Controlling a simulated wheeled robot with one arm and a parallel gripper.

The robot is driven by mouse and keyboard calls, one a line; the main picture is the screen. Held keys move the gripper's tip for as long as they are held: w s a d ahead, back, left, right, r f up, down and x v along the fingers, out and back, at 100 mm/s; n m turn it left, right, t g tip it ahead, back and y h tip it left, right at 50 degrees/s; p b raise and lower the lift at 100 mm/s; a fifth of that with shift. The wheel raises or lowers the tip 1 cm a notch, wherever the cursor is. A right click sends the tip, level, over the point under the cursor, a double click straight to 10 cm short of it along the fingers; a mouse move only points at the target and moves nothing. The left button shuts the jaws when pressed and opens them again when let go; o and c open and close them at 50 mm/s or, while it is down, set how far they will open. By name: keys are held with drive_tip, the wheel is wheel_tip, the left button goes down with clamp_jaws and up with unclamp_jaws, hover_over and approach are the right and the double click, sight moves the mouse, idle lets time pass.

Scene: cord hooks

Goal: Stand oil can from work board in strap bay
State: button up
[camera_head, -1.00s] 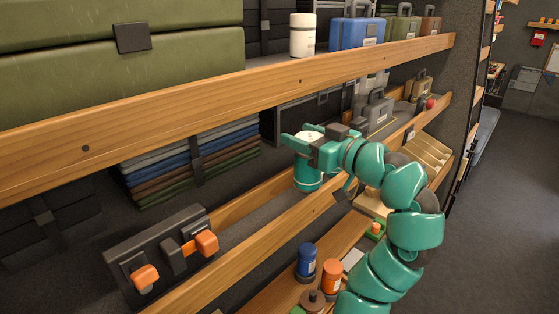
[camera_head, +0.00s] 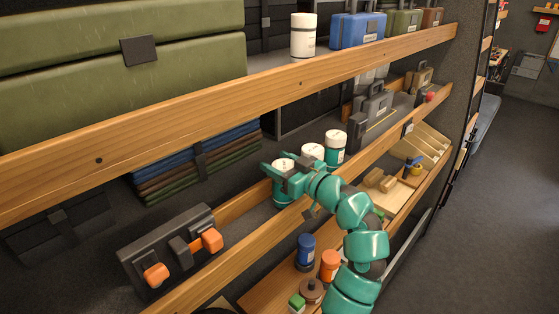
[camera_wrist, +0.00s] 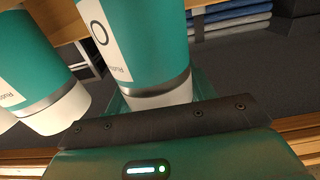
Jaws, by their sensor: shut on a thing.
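My gripper (camera_head: 282,171) is shut on a teal-and-white oil can (camera_head: 281,192) in the head view, behind the lower shelf's wooden front rail. The held can looks about upright; I cannot tell whether its base touches the shelf. In the wrist view the held can (camera_wrist: 138,42) fills the middle, with its label partly showing. Two similar cans, one nearer (camera_head: 312,151) and one farther right (camera_head: 335,148), stand beyond my gripper. One such can (camera_wrist: 35,75) shows at left in the wrist view. The work board (camera_head: 262,293) appears to be the wooden surface below. I cannot clearly identify the strap bay.
A dark bracket with orange knobs (camera_head: 180,250) stands left of the held can. Folded cloths (camera_head: 200,172) lie behind. The wooden rail (camera_head: 235,262) runs in front. A blue can (camera_head: 306,250) and an orange can (camera_head: 329,265) stand below. Grey cases (camera_head: 375,105) stand farther right.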

drive_tip(key=shift+f+b, duration=0.15)
drive_tip(key=shift+b, duration=0.2)
drive_tip(key=o, duration=1.6)
